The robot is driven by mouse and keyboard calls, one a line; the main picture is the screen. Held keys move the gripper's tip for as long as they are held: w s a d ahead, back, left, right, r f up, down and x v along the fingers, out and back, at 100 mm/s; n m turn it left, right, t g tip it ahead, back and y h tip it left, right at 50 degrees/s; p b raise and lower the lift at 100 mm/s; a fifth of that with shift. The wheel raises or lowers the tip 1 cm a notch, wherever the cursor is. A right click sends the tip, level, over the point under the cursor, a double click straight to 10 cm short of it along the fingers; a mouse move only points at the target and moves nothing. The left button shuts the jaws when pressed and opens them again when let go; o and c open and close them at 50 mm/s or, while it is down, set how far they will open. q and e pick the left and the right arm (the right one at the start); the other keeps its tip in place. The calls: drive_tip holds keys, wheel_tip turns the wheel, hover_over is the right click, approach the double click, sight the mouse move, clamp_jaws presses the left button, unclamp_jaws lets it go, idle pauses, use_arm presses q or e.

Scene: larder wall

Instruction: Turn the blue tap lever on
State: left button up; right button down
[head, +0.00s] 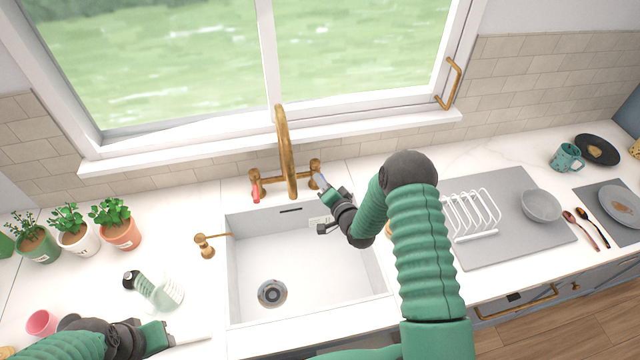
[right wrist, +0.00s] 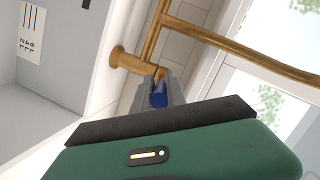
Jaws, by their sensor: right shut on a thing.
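A brass tap (head: 287,160) stands behind the white sink, with a red lever (head: 256,195) on its left side and a blue lever (head: 320,180) on its right side. My right gripper (head: 324,186) reaches the right side of the tap and is shut on the blue lever. In the right wrist view the blue lever (right wrist: 159,96) sits between the grey fingers (right wrist: 158,92), close to the brass valve body (right wrist: 128,60). The fingers hide part of the lever. My left gripper (head: 190,339) is low at the left over the counter, its jaw state unclear.
The sink (head: 300,260) is empty, with a brass soap pump (head: 204,246) on its left. A clear bottle (head: 155,290), a pink cup (head: 41,322) and potted plants (head: 120,235) are at the left. A dish rack (head: 470,215) and grey bowl (head: 541,205) are at the right.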

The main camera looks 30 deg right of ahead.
drive_tip(key=shift+d+r+n+g+y+b, duration=0.15)
drive_tip(key=shift+d+n+y+b, duration=0.75)
drive_tip(key=shift+y, duration=0.45)
drive_tip(key=shift+d+r+n+g+y+b, duration=0.15)
drive_tip(key=shift+d+n+y+b, duration=0.55)
drive_tip(key=shift+d+n+y, duration=0.5)
drive_tip(key=shift+a, duration=0.25)
drive_tip(key=c, duration=1.5)
unclamp_jaws()
drive_tip(key=shift+f, duration=0.1)
drive_tip(key=shift+c, duration=0.2)
drive_tip(key=shift+o, duration=0.9)
drive_tip(key=shift+f, duration=0.15)
drive_tip(key=b+v, duration=0.2)
drive_tip(key=v, duration=1.5)
drive_tip(key=shift+d+b, duration=0.2)
drive_tip(key=shift+b, duration=0.15)
